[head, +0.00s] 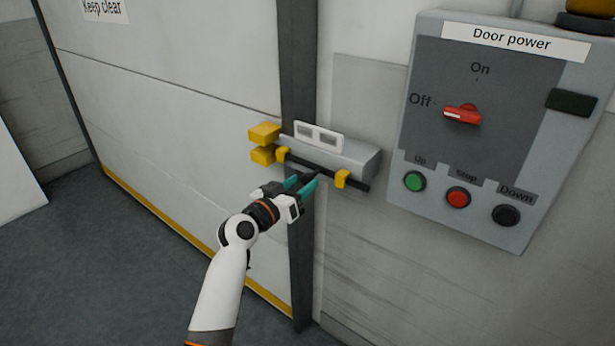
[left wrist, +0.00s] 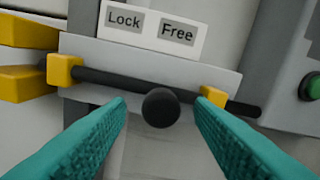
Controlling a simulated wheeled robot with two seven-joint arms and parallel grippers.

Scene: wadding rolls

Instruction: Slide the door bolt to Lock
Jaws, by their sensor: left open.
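The door bolt (head: 359,184) is a black rod on a grey housing (head: 358,155), held by two yellow guides. In the left wrist view the rod (left wrist: 135,86) runs across, with a round black knob (left wrist: 160,108) between the guides. A plate above reads Lock (left wrist: 124,20) on the left and Free (left wrist: 177,33) on the right. Yellow catch blocks (head: 264,133) sit on the door, left of the housing. My left gripper (head: 312,182) is open, its teal fingers either side of the knob in the wrist view. Contact cannot be told. My right gripper is out of view.
A Door power box (head: 425,190) is on the wall to the right, with a red switch (head: 462,114) pointing to Off and buttons below. The pale door (head: 180,130) fills the left, beside a dark post (head: 299,60). Bare floor (head: 110,265) lies at lower left.

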